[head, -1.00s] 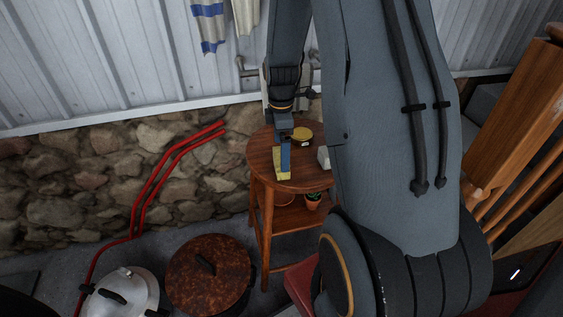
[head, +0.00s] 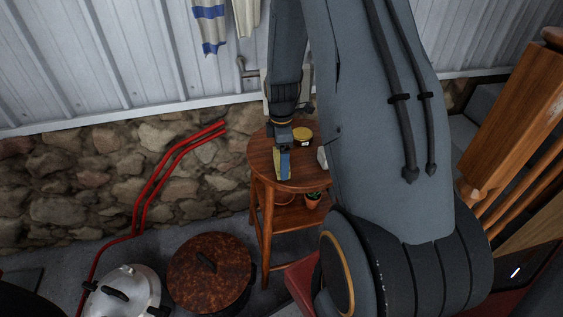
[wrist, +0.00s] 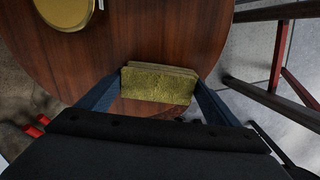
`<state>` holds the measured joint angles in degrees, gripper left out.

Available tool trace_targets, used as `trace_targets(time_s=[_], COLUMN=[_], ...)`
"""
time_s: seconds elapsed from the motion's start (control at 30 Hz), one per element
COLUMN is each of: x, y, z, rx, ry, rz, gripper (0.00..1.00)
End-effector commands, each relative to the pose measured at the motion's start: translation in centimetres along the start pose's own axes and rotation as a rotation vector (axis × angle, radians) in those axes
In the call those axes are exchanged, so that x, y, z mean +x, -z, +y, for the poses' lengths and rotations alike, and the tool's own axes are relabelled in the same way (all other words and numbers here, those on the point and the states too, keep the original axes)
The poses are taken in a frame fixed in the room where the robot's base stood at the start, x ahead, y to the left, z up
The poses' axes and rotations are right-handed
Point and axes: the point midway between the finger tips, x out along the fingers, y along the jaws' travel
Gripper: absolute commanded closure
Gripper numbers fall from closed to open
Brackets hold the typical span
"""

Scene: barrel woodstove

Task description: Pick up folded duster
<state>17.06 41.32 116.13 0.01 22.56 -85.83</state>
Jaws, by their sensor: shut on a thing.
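The folded duster is a yellow-green folded cloth. In the wrist view the duster (wrist: 158,84) sits between my two blue fingers, which touch its left and right ends. In the head view only a strip of the duster (head: 278,164) shows beside the finger. My gripper (head: 284,176) is shut on it, over the front part of the round wooden table (head: 262,152). It also shows in the wrist view (wrist: 158,90). I cannot tell whether the duster is clear of the tabletop.
A round yellow tin (head: 302,134) stands behind the gripper on the table, and a white object (head: 322,158) is at its right edge. A rusty lidded pot (head: 209,272) and a silver pot (head: 124,292) stand at left.

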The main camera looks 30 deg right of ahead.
Motion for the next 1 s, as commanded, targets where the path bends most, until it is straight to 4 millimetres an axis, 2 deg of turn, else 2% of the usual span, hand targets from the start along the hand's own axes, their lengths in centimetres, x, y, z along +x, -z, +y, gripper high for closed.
trace_targets(time_s=[0.17,0.37,0.8,1.0], x=[-0.2,-1.7,-8.6,-9.9], y=[0.0,0.0,0.0,0.0], z=[0.0,0.1,0.1,0.0], rx=[0.000,0.000,0.000,0.000], ry=[-0.001,-0.003,-0.003,0.000], rz=[0.000,0.000,0.000,0.000], gripper=[0.36,0.36,0.36,0.36])
